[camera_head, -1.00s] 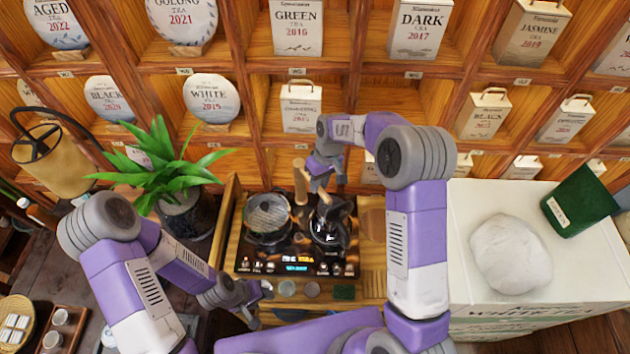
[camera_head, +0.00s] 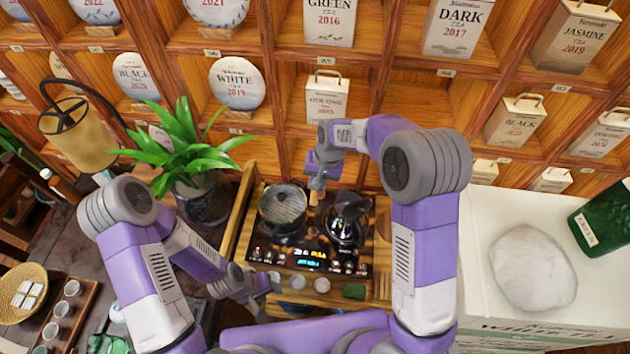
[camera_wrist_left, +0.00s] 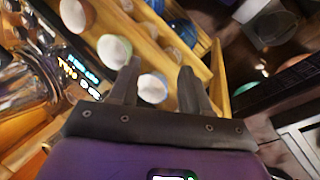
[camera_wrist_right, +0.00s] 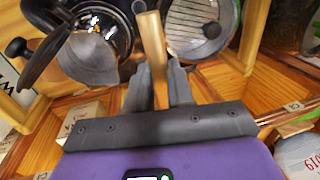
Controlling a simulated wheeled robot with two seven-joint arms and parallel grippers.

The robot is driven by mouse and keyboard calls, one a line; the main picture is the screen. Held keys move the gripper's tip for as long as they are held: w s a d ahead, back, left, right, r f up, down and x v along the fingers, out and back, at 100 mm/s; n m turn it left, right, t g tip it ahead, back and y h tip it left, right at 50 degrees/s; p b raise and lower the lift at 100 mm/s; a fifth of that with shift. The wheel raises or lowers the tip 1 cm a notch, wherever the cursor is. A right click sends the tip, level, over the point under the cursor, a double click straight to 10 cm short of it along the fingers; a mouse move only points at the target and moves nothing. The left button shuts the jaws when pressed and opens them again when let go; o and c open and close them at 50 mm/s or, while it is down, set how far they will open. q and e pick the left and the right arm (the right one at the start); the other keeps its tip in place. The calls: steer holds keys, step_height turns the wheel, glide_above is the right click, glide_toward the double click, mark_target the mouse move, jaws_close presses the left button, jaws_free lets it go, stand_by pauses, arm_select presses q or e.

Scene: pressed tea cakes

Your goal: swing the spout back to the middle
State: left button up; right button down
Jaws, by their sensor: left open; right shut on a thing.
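The tan, bar-like spout (camera_head: 314,198) stands at the back of the black cooker (camera_head: 310,258), between its two burners. In the right wrist view the spout (camera_wrist_right: 152,45) runs out from between my fingers, its free end between the dark kettle and the round grill. My right gripper (camera_head: 320,178) is shut on it; the gripper (camera_wrist_right: 160,90) hides its base. My left gripper (camera_head: 262,290) is open and empty by the cooker's front left corner. In the left wrist view its fingers (camera_wrist_left: 160,88) are apart above small cups.
The dark kettle (camera_head: 347,217) stands on the right burner, the round grill (camera_head: 283,208) on the left. Small cups (camera_head: 298,282) line the front ledge. A plant (camera_head: 190,165) stands left; a white box (camera_head: 480,290) with a pale bundle (camera_head: 533,267) stands right. Shelves rise behind.

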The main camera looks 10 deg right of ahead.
steer(key=shift+a+r, duration=0.1)
stand_by(0.3)
steer(key=c, duration=1)
jaws_free()
step_height(320, 180, up, 7)
steer(key=d, duration=0.1)
steer(key=shift+s+d+r, duration=0.2)
steer(key=shift+d, duration=0.05)
steer(key=shift+s+f, duration=0.1)
